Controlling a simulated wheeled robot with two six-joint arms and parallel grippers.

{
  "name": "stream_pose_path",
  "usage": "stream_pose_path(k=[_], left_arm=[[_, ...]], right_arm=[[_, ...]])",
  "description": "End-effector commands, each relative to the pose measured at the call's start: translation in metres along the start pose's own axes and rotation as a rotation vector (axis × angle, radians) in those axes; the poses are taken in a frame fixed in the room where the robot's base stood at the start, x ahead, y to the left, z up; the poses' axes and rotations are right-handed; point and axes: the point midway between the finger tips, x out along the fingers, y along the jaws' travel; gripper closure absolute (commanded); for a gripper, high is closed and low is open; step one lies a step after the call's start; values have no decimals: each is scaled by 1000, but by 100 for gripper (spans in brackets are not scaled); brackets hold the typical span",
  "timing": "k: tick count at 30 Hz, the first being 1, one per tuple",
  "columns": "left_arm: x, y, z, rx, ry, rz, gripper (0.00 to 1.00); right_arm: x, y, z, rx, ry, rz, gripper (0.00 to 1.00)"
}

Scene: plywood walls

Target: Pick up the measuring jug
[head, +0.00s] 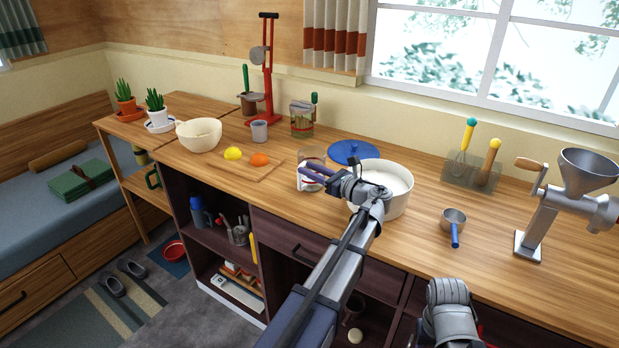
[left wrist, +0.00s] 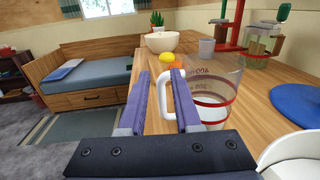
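The measuring jug (head: 313,155) is clear, with red markings and a white handle. It stands upright on the wooden counter, partly hidden by my left gripper in the head view. In the left wrist view the jug (left wrist: 218,92) is just right of the fingers, with its handle (left wrist: 164,98) toward me. My left gripper (head: 312,172) is open, its two purple fingers (left wrist: 160,76) apart. The handle shows between them, close to the right finger; I cannot tell whether they touch. Part of my right arm shows at the bottom of the head view; its fingers are not seen.
A white pot (head: 393,196) stands close right of the jug, with a blue lid (head: 353,152) behind. A cutting board (head: 228,172) with a lemon (head: 233,153) and an orange (head: 260,160) lies left. A small saucepan (head: 453,221) and a grinder (head: 545,212) stand further right.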

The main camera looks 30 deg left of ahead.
Motion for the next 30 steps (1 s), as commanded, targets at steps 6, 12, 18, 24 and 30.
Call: stream_pose_path(k=[6, 12, 18, 24, 30], left_arm=[[0, 0, -38, -1, 1, 0, 68], [0, 1, -66, -1, 1, 0, 68], [21, 1, -65, -1, 1, 2, 68], [26, 0, -65, -1, 1, -1, 68], [42, 1, -65, -1, 1, 3, 68]], right_arm=[[38, -4, -2, 0, 0, 0, 50], [65, -6, -4, -1, 0, 0, 50], [65, -6, -4, -1, 0, 0, 50], [65, -6, -4, -1, 0, 0, 50], [65, -6, -4, -1, 0, 0, 50]])
